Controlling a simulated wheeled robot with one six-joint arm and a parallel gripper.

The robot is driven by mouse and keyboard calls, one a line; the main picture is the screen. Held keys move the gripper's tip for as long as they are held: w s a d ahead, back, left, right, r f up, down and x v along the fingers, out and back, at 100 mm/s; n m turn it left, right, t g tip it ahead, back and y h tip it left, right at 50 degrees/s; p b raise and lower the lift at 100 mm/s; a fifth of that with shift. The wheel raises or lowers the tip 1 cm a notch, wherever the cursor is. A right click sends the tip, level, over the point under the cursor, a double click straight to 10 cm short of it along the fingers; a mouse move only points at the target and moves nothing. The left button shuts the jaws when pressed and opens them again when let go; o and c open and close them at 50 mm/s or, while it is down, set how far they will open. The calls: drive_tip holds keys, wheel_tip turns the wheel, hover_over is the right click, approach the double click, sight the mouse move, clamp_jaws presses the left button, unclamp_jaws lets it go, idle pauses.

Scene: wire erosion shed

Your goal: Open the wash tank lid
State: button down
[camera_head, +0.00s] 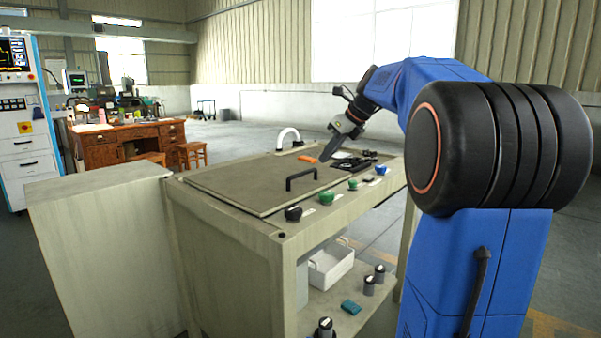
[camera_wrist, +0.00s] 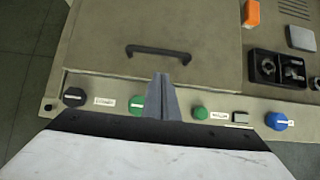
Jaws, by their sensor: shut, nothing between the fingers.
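The wash tank lid (camera_head: 235,184) is a flat grey-beige panel lying down on top of the cabinet in the head view. Its black bar handle (camera_head: 301,178) stands near the front edge. In the wrist view the lid (camera_wrist: 110,25) fills the upper middle, with the handle (camera_wrist: 158,52) running across near its edge. My gripper (camera_head: 327,156) is above the cabinet top, to the right of the handle and apart from it in the head view. In the wrist view my shut, empty fingers (camera_wrist: 162,80) point toward the handle, their tips just below it in the picture.
Knobs line the front panel: black (camera_head: 293,214), green (camera_head: 326,198) and blue (camera_head: 380,170). An orange block (camera_wrist: 251,13) and a black tray with metal parts (camera_wrist: 282,68) lie right of the lid. A white bin (camera_head: 331,265) sits on the lower shelf. A white curved spout (camera_head: 289,137) rises behind.

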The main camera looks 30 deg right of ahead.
approach(303, 184)
drive_tip(key=x, duration=0.4)
drive_tip(key=shift+a+f, duration=0.1)
drive_tip(key=shift+f, duration=0.1)
idle(0.4)
